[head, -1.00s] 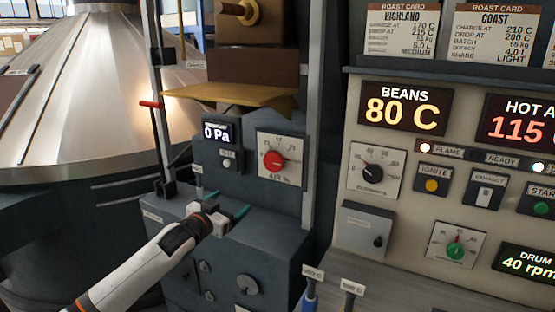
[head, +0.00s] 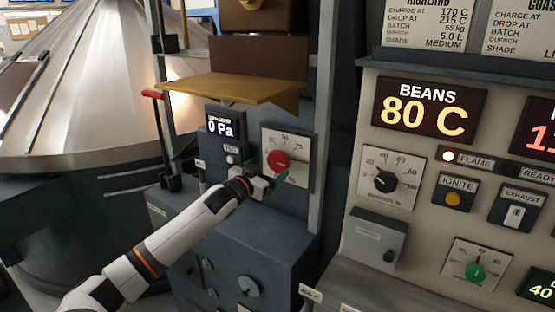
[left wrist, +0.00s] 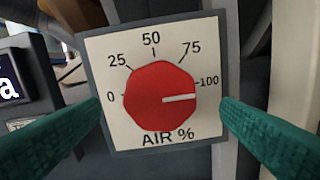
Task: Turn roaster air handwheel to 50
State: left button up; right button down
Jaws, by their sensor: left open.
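The red air handwheel (head: 278,161) sits on a white square dial plate marked AIR %. In the left wrist view the red handwheel (left wrist: 160,96) fills the middle, and its white pointer line points right, just below the 100 mark. The dial (left wrist: 152,38) reads 0, 25, 50, 75, 100 around the top, with 50 straight up. My left gripper (head: 272,178) is open in front of the dial. Its teal fingers stand left and right of the handwheel in the wrist view, with a gap on both sides. My right gripper is not in view.
A display (head: 220,124) reading 0 Pa is left of the dial. A brass-coloured shelf (head: 232,88) juts out above it. A grey post (head: 324,140) stands just right of the dial. The control panel with the BEANS 80 C display (head: 428,108) is further right.

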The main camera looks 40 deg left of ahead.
aim_at(276, 163)
pick_arm(q)
jog(key=w+p, duration=0.1)
jog(key=w, duration=0.2)
jog(key=shift+w+a+r, duration=0.1)
jog(key=shift+w+r, duration=0.05)
jog(key=shift+w, duration=0.9)
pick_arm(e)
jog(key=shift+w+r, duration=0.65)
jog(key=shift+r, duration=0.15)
pick_arm(q)
jog(key=c, duration=1)
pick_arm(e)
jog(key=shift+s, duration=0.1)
